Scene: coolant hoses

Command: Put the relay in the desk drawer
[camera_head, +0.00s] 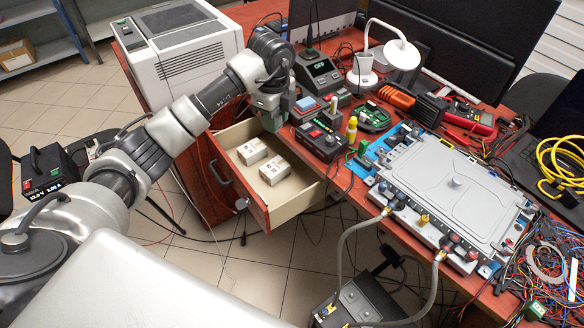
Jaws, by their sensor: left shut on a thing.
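My left gripper (270,118) points down above the back right part of the open desk drawer (297,206), near the desk edge. It is shut on a small dark, greenish block, which I take to be the relay; the fingers hide most of it. The drawer is pulled out from the red-brown desk, with a pale inside and a wooden front with a dark handle. Two small white boxes (252,151) (274,170) lie in it, with bare floor around them. My right gripper is not in view.
A grey printer-like machine (185,60) stands left of the drawer. A large grey unit (455,185) with hoses sits farther right.

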